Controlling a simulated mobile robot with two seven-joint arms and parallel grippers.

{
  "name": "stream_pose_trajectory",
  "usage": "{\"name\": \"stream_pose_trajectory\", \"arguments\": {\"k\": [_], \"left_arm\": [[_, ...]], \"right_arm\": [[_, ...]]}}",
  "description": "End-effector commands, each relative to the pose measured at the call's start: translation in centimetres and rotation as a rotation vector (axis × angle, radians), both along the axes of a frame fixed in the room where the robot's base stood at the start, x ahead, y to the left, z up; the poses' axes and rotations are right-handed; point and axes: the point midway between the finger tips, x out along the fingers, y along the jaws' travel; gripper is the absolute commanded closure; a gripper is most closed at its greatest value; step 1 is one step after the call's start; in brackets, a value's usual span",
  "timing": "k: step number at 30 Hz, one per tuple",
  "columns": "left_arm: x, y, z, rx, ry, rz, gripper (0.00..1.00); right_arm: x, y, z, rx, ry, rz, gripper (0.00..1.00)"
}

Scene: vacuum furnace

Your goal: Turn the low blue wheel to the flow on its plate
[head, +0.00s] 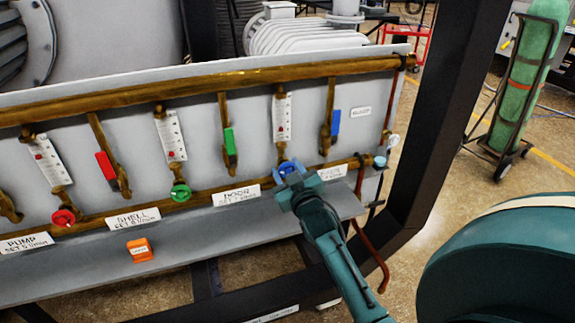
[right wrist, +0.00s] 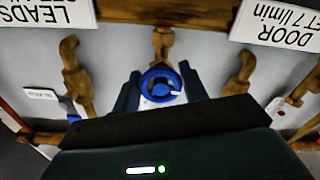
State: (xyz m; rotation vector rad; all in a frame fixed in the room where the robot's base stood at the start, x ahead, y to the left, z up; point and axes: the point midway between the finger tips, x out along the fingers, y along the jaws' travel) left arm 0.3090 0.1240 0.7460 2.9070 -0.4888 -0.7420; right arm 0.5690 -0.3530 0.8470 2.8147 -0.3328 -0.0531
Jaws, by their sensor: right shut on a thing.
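The low blue wheel (head: 287,167) sits on the lower brass pipe, between the DOOR plate (head: 236,195) and the plate to its right (head: 331,173). My right gripper (head: 292,184) is at the wheel and partly covers it. In the right wrist view, the blue wheel (right wrist: 147,84) lies between my two fingers, which are shut on it; a white mark shows at its right side. That view shows the DOOR plate (right wrist: 283,26), reading 7 l/min, and the LEADS plate (right wrist: 45,12), cut off. Above the wheel stands a white flow gauge (head: 281,112) with a small red float. My left gripper is out of view.
A green wheel (head: 180,192) and a red wheel (head: 63,217) sit further left on the pipe. Blue (head: 335,122), green (head: 230,141) and red (head: 105,165) lever handles hang above. An orange block (head: 139,250) lies on the grey ledge (head: 200,237). A dark frame post (head: 425,130) stands right.

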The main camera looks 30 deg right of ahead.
Motion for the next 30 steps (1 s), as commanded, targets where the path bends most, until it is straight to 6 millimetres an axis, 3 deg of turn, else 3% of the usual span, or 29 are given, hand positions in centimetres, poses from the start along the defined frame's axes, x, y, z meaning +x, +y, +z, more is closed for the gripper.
{"name": "stream_pose_trajectory", "arguments": {"k": [15,30], "left_arm": [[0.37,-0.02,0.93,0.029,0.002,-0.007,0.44],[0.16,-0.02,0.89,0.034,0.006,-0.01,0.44]], "right_arm": [[0.05,-0.12,0.32,-0.344,0.078,0.0,0.8],[0.06,-0.13,0.33,-0.416,0.093,-0.001,0.8]]}}
